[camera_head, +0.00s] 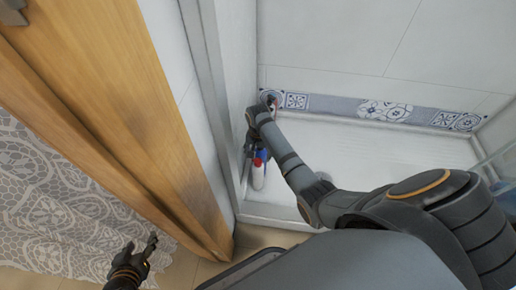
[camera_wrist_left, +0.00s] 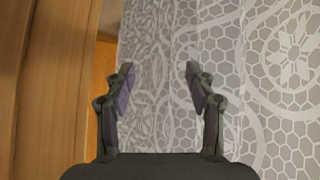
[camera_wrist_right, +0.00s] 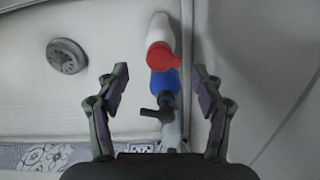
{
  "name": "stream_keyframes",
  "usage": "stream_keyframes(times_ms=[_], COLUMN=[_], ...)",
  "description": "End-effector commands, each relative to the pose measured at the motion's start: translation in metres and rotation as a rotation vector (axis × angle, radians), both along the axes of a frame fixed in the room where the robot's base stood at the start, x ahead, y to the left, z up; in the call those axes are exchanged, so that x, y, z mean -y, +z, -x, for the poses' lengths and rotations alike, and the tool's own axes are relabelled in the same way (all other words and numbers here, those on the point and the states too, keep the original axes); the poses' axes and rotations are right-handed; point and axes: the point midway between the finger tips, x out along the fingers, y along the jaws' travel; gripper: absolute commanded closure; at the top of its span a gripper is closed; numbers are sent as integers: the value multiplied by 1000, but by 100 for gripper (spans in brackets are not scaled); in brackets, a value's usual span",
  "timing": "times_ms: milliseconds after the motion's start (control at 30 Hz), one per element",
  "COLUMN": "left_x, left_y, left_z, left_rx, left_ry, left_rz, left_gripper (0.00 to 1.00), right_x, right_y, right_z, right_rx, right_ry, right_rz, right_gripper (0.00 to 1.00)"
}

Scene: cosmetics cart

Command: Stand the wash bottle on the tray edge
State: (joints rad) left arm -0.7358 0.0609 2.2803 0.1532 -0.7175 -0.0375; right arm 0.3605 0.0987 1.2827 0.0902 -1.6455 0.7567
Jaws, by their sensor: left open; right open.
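A white bottle with a red cap (camera_head: 258,175) stands on the white shower tray (camera_head: 350,165) by its left wall; it also shows in the right wrist view (camera_wrist_right: 160,36). Right beside it is a blue bottle or cap (camera_wrist_right: 163,84), with a dark nozzle and a pale body below it in that view. I cannot tell which is the wash bottle. My right gripper (camera_wrist_right: 160,78) is open, its fingers on either side of the blue part, with no clear contact. My left gripper (camera_head: 142,244) is open and empty, outside the shower.
A round drain (camera_wrist_right: 67,56) lies in the tray. A wooden door frame (camera_head: 120,110) and a patterned curtain (camera_head: 50,200) are on the left. The tray's middle is clear.

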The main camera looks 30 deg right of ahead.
Motion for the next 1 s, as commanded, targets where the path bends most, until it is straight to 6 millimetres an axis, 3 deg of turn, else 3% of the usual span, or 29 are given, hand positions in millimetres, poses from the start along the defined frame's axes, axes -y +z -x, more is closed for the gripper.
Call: stream_keyframes(times_ms=[300, 500, 667, 767, 900, 1000], left_x=[5, 6, 6, 6, 6, 6], left_y=[-41, -50, -51, -51, -51, -51], left_z=[62, 77, 79, 78, 77, 77], left_rx=[-299, -365, -370, -370, -370, -370], left_ry=[-24, -31, -31, -31, -31, -31], left_rz=[9, 11, 11, 11, 11, 11], left_gripper=[45, 45, 45, 45, 45, 45], right_x=[0, 0, -1, -7, -26, -41], right_y=[25, 29, 25, 4, -30, -33], right_z=[0, 0, 3, 27, 94, 146], right_rx=[0, 0, 5, 37, 163, 270], right_ry=[0, 0, 12, 92, 326, 499], right_rz=[0, 0, -1, -8, -18, -12], right_gripper=[32, 32, 32, 32, 32, 32])
